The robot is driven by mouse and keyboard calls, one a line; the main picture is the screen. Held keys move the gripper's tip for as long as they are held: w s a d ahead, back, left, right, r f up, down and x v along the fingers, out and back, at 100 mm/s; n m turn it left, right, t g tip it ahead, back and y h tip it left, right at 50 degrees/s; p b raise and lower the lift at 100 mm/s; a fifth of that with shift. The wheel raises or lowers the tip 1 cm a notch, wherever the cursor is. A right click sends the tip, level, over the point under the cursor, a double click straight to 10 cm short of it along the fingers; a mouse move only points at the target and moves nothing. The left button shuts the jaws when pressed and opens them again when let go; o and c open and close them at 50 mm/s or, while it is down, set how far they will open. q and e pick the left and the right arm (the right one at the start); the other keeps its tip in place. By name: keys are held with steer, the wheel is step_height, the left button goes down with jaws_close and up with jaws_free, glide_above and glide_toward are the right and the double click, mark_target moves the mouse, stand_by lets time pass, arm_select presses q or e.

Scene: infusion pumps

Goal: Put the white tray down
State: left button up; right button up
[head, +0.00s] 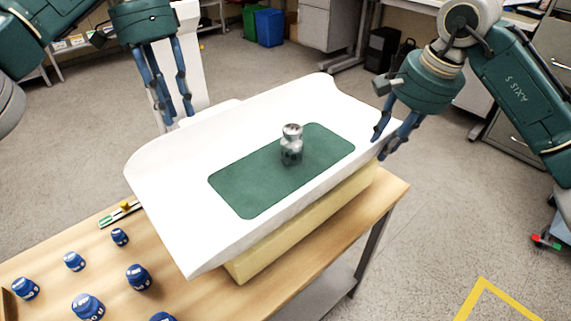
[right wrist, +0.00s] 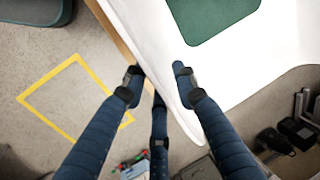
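The white tray (head: 163,180) lies over a pale yellow block on the wooden table, its near left end overhanging the block. It appears to rest on the block. My left gripper (head: 179,116) points down at the tray's far left rim, fingers apart; contact is unclear. My right gripper (head: 381,146) is at the tray's right end. In the right wrist view its fingers (right wrist: 157,82) are spread on either side of the tray's edge, with nothing clamped.
The pale yellow block (head: 310,222) sits on the wooden table (head: 255,298). Drawers and bins stand behind.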

steer(key=shift+r, duration=0.35)
arm_select(q)
steer(key=shift+w+a+r, duration=0.15)
steer(key=shift+r, duration=0.45)
arm_select(e)
steer(key=v, duration=1.1)
steer(key=shift+d+r, duration=0.1)
steer(key=shift+r, duration=0.05)
